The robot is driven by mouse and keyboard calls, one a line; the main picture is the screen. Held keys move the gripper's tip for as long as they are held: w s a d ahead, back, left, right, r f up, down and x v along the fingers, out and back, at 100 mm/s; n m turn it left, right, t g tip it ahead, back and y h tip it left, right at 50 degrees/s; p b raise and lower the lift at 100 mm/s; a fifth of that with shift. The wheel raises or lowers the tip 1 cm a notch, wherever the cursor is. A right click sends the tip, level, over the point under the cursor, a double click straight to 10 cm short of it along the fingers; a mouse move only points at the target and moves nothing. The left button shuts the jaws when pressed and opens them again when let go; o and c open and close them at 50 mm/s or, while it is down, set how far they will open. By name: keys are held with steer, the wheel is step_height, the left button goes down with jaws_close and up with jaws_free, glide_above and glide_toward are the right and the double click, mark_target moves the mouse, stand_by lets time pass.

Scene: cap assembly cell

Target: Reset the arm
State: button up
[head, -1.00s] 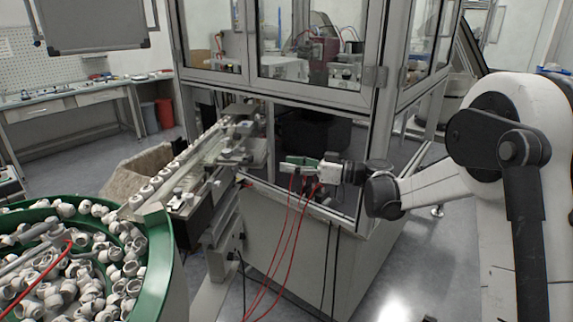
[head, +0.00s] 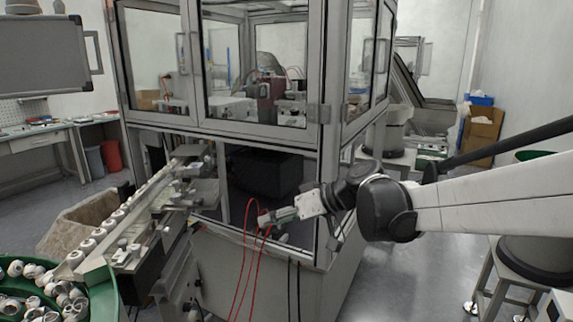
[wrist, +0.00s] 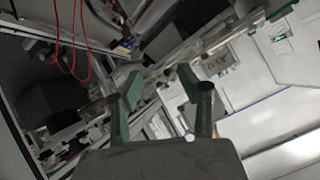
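My arm (head: 480,205) reaches in from the right of the head view. My gripper (head: 276,216) is in front of the machine's open lower bay, above the cabinet's front edge, and points left. In the wrist view, my gripper (wrist: 160,88) has two dark fingers with green pads, standing apart with nothing between them. The feed rail (head: 128,210) with white caps lies to the left of the gripper, apart from it.
The glazed machine enclosure (head: 330,125) stands above and behind the gripper. Red hoses (head: 243,262) hang close by it. A green bowl of white parts (head: 98,300) is at the lower left. A stool (head: 490,285) stands at right. Open floor (head: 395,280) lies between cabinet and stool.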

steer(key=s+d+f+m+t+h, duration=0.1)
steer(key=s+d+f+m+h, duration=0.1)
steer(key=s+d, duration=0.5)
steer(key=s+d+f+m+t+h, duration=0.1)
steer(key=s+d+f+m+h, duration=0.1)
steer(key=s+d+h, duration=0.3)
steer(key=s+d+f+m+h, duration=0.3)
steer(key=s+d+m+h, duration=0.1)
steer(key=s+d, duration=0.7)
steer(key=shift+s+m+t, duration=0.3)
steer(key=shift+s+t, duration=0.1)
steer(key=shift+s, duration=0.55)
steer(key=shift+a, duration=0.1)
